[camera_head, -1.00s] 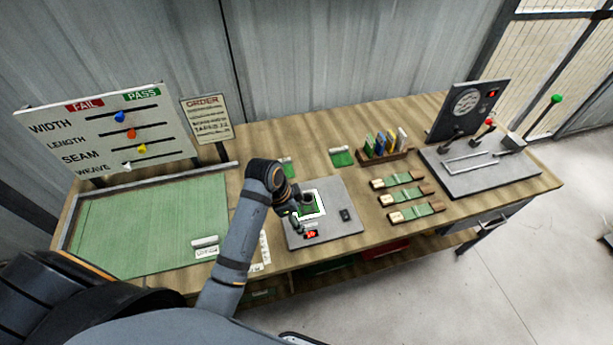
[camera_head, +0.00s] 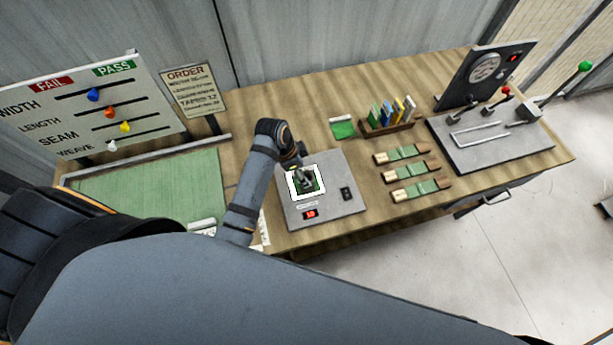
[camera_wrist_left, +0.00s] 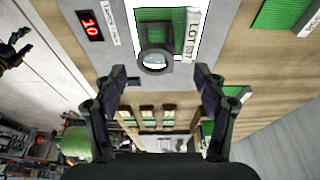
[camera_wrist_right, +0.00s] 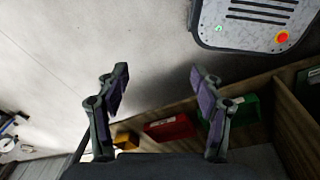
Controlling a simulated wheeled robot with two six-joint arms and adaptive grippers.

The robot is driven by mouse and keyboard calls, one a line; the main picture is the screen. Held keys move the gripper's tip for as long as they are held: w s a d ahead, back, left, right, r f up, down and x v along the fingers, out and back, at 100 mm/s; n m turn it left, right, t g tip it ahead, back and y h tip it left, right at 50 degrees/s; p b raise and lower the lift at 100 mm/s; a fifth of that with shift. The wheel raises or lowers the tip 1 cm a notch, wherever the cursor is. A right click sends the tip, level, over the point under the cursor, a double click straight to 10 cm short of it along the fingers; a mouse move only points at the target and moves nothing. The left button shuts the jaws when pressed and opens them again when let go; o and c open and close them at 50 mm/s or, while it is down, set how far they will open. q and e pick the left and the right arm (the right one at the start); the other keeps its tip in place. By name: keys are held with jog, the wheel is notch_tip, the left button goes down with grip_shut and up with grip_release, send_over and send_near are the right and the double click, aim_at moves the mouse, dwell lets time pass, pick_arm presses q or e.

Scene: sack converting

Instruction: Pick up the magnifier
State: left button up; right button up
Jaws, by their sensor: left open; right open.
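The magnifier (camera_wrist_left: 154,62) shows in the left wrist view as a dark grey ring with a round lens. It stands over a green fabric patch inside a white lit frame. In the head view the lit frame (camera_head: 293,192) is on a grey plate (camera_head: 341,207), and the magnifier is hard to tell from my gripper there. My left gripper (camera_wrist_left: 160,74) is open, with the magnifier just beyond and between its fingertips, not held. In the head view this gripper (camera_head: 301,172) is over the plate, partly hidden by my wrist. My right gripper (camera_wrist_right: 159,76) is open and empty, away from the bench top.
Fabric strips (camera_head: 408,171), a rack of coloured cards (camera_head: 388,125) and a lever station (camera_head: 492,142) stand to the right. A sorting board (camera_head: 85,110) is at left. Red bin (camera_wrist_right: 168,127) and green bin (camera_wrist_right: 243,110) sit under the bench.

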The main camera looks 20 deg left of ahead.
aim_at(307, 176)
pick_arm(q)
jog(key=shift+d+f+p, duration=0.25)
jog(key=shift+f+p, duration=0.2)
jog(key=shift+f, duration=0.05)
jog(key=shift+d+f+p, duration=0.2)
jog(key=shift+f+p, duration=0.2)
jog(key=shift+f, duration=0.05)
jog(key=x, duration=0.2)
jog(key=shift+d+f, duration=0.1)
jog(key=shift+f, duration=0.4)
jog(key=c, duration=1.3)
pick_arm(e)
jog(key=shift+w+a+r, duration=0.1)
jog(key=shift+w+r, duration=0.1)
jog(key=shift+r, duration=0.35)
jog(key=shift+w+a+r, duration=0.1)
jog(key=shift+w+r, duration=0.1)
jog(key=shift+r, duration=0.3)
pick_arm(q)
jog(key=shift+o, duration=0.2)
jog(key=shift+w+r, duration=0.1)
jog(key=shift+r, duration=0.1)
